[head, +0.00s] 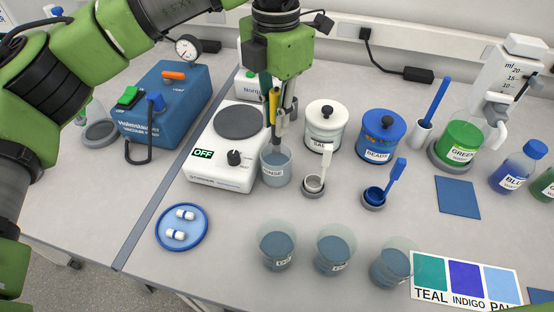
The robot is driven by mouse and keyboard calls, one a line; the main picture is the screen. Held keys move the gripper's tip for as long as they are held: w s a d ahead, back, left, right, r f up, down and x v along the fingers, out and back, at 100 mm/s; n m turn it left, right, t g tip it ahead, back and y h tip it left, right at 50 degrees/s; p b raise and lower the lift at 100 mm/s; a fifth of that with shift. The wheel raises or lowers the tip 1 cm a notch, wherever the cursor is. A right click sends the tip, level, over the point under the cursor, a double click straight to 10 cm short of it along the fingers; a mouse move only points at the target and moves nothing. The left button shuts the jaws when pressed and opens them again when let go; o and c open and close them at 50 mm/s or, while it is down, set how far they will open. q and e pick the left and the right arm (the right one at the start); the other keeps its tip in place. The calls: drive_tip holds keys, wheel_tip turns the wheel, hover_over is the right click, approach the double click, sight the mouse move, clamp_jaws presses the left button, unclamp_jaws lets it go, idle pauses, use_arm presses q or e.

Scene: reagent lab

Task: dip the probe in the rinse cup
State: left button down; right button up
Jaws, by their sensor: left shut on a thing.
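The rinse cup (275,172) is a clear beaker labelled RINSE with grey-blue liquid, standing at the right front corner of the white hotplate. My left gripper (281,115) points down just above it, shut on the probe. The probe (273,103) is slim, with a yellow upper part and a dark lower part, and hangs about upright. Its lower end reaches the cup's mouth; I cannot tell whether it touches the liquid. My right gripper is not in view.
The hotplate (212,171), marked OFF, stands left of the cup. The SALT jar (322,135), a small scoop cup (313,185) and the BEADS jar (377,143) stand to the right. Several beakers (277,250) stand in front. A blue dish (181,244) lies front left.

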sight(277, 91)
use_arm(q)
wheel_tip(277, 91, up, 2)
drive_tip(key=shift+r+p, duration=0.25)
drive_tip(key=shift+p, duration=0.4)
drive_tip(key=shift+r+p, duration=0.55)
drive_tip(key=shift+r, duration=0.3)
drive_tip(key=shift+d, duration=0.1)
